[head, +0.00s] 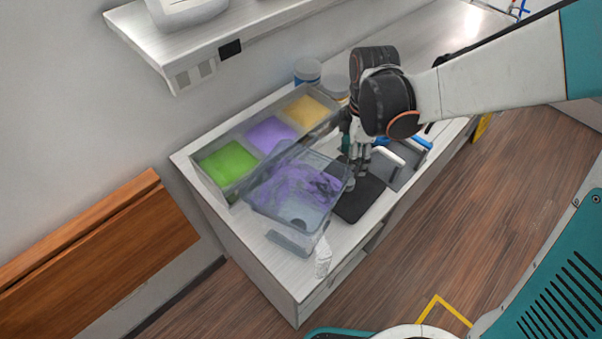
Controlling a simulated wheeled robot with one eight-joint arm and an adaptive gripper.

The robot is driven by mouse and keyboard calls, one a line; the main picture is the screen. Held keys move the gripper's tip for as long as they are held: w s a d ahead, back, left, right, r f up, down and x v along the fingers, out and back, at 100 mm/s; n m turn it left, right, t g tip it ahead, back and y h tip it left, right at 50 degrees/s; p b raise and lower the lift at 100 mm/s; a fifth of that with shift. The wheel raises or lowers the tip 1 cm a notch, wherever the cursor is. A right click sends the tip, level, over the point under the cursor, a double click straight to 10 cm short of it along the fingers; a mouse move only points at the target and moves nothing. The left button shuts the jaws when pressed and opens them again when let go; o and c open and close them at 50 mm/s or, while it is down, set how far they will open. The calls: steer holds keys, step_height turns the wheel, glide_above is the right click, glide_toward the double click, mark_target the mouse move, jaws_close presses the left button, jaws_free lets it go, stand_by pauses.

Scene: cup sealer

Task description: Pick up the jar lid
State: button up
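I cannot make out a separate jar lid for certain. A white jar with a blue band (307,73) stands at the back of the counter. A pale round item with a yellowish edge (337,90) is beside it, partly hidden by my arm. My gripper (355,179) points down over the black mat (362,199), by the right edge of the clear bin. Its fingertips are small and dark, and I cannot tell whether they are open or hold anything.
A grey tray (229,192) has green, purple and yellow compartments. A clear bin with purple contents (286,217) stands in front of it. A small white object (322,258) is near the counter's front corner. Blue and white items (393,157) lie right of my gripper.

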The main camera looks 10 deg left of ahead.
mark_target(359, 194)
step_height(359, 194, down, 10)
steer(key=b, duration=0.5)
steer(key=shift+r, duration=0.25)
jaws_close()
